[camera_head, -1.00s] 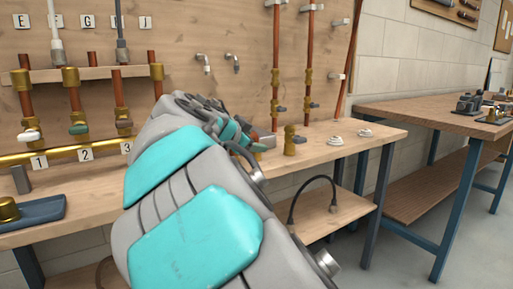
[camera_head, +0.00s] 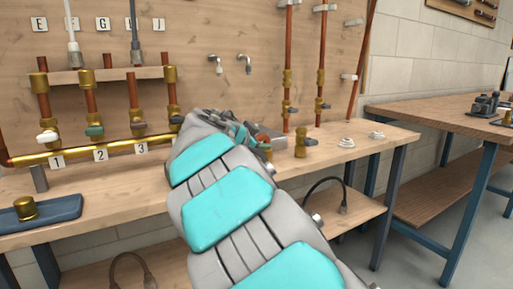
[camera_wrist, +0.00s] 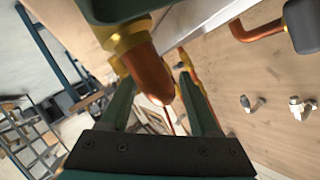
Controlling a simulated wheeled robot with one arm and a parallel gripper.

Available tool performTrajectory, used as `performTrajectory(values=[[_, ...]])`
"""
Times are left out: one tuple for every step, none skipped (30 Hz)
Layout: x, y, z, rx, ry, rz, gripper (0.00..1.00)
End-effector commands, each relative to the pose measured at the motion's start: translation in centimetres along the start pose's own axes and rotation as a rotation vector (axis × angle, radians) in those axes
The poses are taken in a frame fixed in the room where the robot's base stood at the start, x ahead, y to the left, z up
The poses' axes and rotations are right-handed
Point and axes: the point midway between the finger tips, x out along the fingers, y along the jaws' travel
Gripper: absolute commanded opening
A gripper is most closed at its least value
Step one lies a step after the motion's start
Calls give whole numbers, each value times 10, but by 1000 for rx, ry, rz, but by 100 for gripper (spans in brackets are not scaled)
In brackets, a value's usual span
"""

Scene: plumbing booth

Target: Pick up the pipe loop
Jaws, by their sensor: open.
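In the wrist view, a bent copper pipe piece (camera_wrist: 148,72) with a brass collar (camera_wrist: 122,45) is very close, between the two dark green fingers of my gripper (camera_wrist: 156,85). It looks like the pipe loop, but only part of it shows. My fingers stand apart on either side of it, with no clear contact. In the head view, my gripper is mostly hidden behind my own arm, over the bench's right part beside a grey and reddish piece (camera_head: 268,135).
The bench (camera_head: 100,205) carries a brass manifold (camera_head: 85,151) and a blue tray (camera_head: 45,213) at left. A brass fitting (camera_head: 300,142) and white discs (camera_head: 346,143) stand right of my arm. A dark looped hose (camera_head: 325,182) lies on the lower shelf. A second bench (camera_head: 420,120) is at right.

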Motion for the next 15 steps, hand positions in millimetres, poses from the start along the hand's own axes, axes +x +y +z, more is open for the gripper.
performTrajectory(values=[[0,0,0,0,0,0,63],[0,0,0,0,0,0,63],[0,0,0,0,0,-1,63],[0,0,0,0,0,-1,63],[0,0,0,0,0,-1,63],[0,0,0,0,0,-1,58],[0,0,0,0,0,-1,55],[0,0,0,0,0,-1,51],[0,0,0,0,0,-1,47],[0,0,0,0,0,-1,44],[0,0,0,0,0,-1,40],[0,0,0,0,0,-1,36],[0,0,0,0,0,-1,32],[0,0,0,0,0,-1,29],[0,0,0,0,0,-1,24]])
